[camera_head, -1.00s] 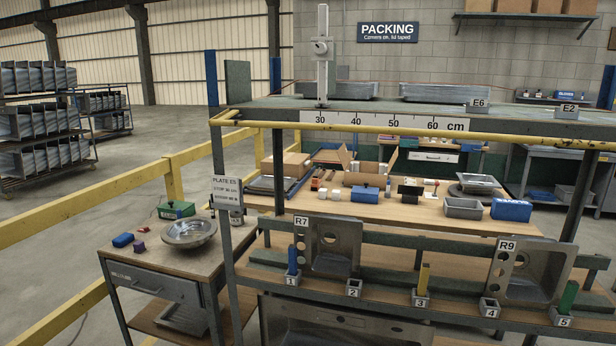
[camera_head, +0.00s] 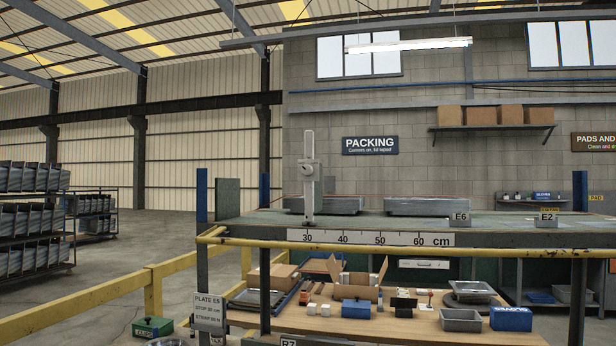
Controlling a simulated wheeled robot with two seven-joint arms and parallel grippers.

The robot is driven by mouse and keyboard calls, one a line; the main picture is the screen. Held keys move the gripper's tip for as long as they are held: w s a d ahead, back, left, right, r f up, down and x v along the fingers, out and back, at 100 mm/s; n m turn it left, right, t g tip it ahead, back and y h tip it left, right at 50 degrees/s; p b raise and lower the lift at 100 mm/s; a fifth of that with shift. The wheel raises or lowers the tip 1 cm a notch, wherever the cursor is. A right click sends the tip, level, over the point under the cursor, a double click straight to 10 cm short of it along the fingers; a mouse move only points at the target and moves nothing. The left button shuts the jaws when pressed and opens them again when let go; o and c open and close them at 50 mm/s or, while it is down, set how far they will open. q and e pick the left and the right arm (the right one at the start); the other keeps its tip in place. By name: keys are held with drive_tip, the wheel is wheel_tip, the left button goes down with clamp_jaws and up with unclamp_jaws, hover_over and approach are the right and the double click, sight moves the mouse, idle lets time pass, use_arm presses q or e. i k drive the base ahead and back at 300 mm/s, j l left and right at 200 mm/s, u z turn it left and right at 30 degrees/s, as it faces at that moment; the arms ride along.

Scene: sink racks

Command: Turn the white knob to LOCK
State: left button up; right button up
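A pale grey upright post (camera_head: 309,195) stands on the top shelf near the 30 mark of the cm scale. A slider block (camera_head: 308,170) with a small round knob on its face sits partway up the post. The knob is small, and I cannot tell whether it is the white knob. I cannot read any LOCK marking or the knob's setting. Neither of my grippers shows in the view.
The top shelf (camera_head: 385,221) carries metal basins (camera_head: 440,206) and labels E6 and E2. A yellow rail (camera_head: 400,247) runs along its front. A wooden table (camera_head: 380,325) behind holds an open carton, blue boxes and a metal tray. Yellow barriers (camera_head: 154,300) stand at left.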

sight(307, 171)
drive_tip(key=j+u, duration=0.15)
drive_tip(key=j, duration=0.25)
drive_tip(key=i+j+u, duration=0.2)
drive_tip(key=j, duration=0.2)
drive_tip(key=j+u, duration=0.15)
drive_tip(key=j, duration=0.3)
